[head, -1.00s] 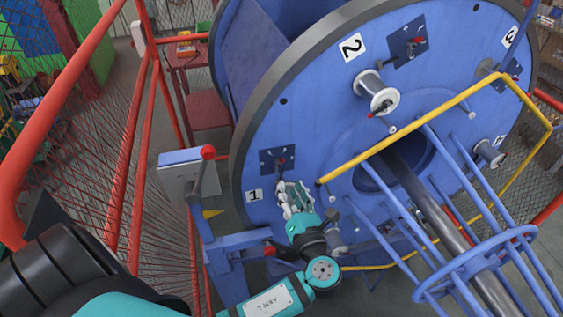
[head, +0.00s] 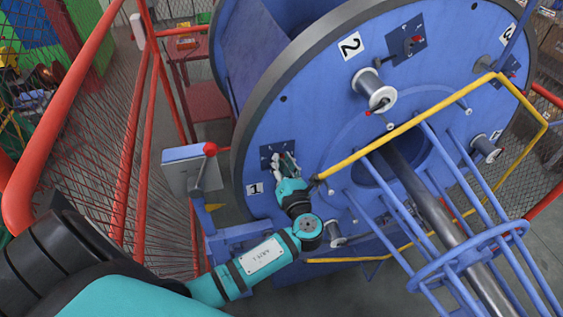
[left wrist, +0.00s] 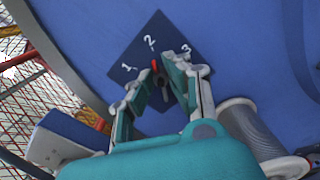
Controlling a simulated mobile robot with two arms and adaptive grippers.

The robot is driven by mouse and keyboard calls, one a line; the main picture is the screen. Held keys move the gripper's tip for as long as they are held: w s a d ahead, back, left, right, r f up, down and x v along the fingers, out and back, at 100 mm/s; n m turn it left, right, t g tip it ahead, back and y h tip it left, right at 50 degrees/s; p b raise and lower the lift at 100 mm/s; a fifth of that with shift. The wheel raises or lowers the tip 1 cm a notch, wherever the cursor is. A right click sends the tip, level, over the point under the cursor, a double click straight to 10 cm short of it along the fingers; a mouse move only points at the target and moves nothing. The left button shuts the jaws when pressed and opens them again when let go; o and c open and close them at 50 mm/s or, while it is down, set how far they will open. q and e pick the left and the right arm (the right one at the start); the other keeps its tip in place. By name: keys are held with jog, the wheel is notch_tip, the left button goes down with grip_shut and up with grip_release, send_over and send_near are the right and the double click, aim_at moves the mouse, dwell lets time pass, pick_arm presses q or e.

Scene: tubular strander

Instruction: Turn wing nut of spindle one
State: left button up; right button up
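The big blue disc carries a white label 1 (head: 255,189) next to a dark blue plate (head: 268,153). In the left wrist view the plate (left wrist: 128,52) bears the numbers 1, 2 and 3 and a small red-tipped lever (left wrist: 155,68). My left gripper (head: 283,160) is in front of this plate. In the left wrist view its fingers (left wrist: 158,74) are apart, one on each side of the lever, with no clear contact. The spool of spindle one (head: 336,236) is below the gripper, and shows at right in the wrist view (left wrist: 250,128). I cannot make out its wing nut. My right gripper is out of view.
A yellow bar (head: 400,134) and blue tube cage (head: 470,250) stand right of my left arm. A red railing (head: 75,120) runs along the left side.

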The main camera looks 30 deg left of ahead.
pick_arm(q)
grip_shut()
